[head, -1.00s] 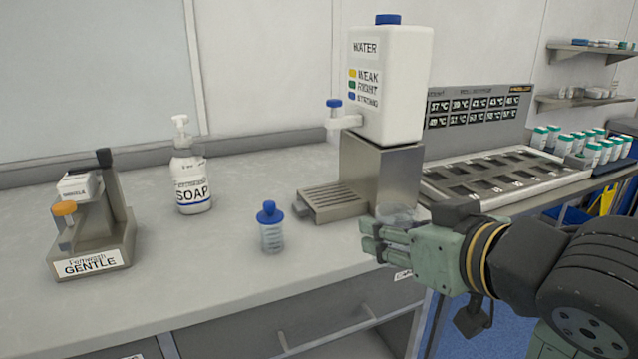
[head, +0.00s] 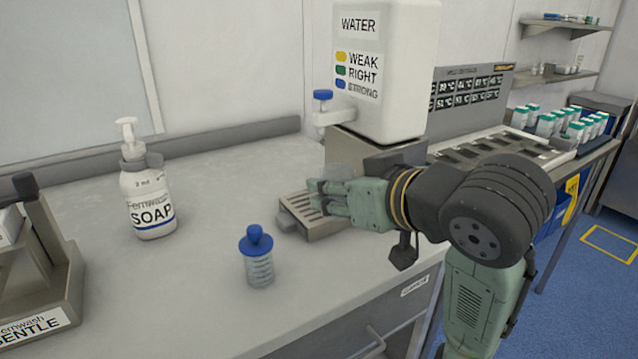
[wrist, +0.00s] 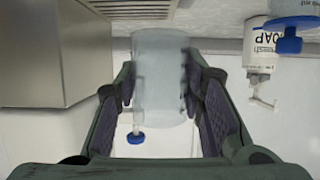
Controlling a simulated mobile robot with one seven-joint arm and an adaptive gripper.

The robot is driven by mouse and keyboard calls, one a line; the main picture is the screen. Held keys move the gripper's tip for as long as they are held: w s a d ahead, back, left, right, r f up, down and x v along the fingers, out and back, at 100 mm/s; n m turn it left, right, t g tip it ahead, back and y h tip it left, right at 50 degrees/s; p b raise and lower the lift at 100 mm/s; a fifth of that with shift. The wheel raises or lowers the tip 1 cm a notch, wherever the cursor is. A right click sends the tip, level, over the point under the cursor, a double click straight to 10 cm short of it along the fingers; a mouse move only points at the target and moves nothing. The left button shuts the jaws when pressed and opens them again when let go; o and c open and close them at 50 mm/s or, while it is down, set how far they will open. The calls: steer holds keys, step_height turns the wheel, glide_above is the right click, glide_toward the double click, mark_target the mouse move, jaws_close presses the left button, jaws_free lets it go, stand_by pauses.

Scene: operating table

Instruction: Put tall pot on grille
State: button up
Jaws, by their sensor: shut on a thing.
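The tall pot (wrist: 160,75) is a clear, pale cylinder between my gripper's fingers in the wrist view. My gripper (head: 318,193) is shut on it. In the head view the pot is mostly hidden by my gripper. The grille (head: 296,220) is a slatted metal tray at the foot of the water dispenser (head: 392,75). My gripper appears over or just in front of the grille's right part in the head view, and I cannot tell the height between. Part of the grille also shows at the top of the wrist view (wrist: 130,8).
The dispenser's blue-topped tap (head: 323,112) is above the grille. A blue-capped bottle (head: 258,263) stands on the counter to the left front of the grille. A soap bottle (head: 148,195) is farther left. The counter between them is clear.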

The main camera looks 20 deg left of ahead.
steer(key=w+a, duration=0.2)
steer(key=w, duration=0.1)
steer(key=w+a+p, duration=0.1)
steer(key=w, duration=0.2)
steer(key=w+a+f, duration=0.1)
steer(key=w+a, duration=0.1)
steer(key=w, duration=0.1)
steer(key=shift+a, duration=0.35)
steer(key=f, duration=0.3)
steer(key=shift+w+a+p, duration=0.1)
steer(key=shift+w+p, duration=0.1)
steer(key=shift+p, duration=0.15)
steer(key=shift+f, duration=0.25)
steer(key=shift+f, duration=0.3)
steer(key=o, duration=1.1)
steer(key=shift+o, duration=0.2)
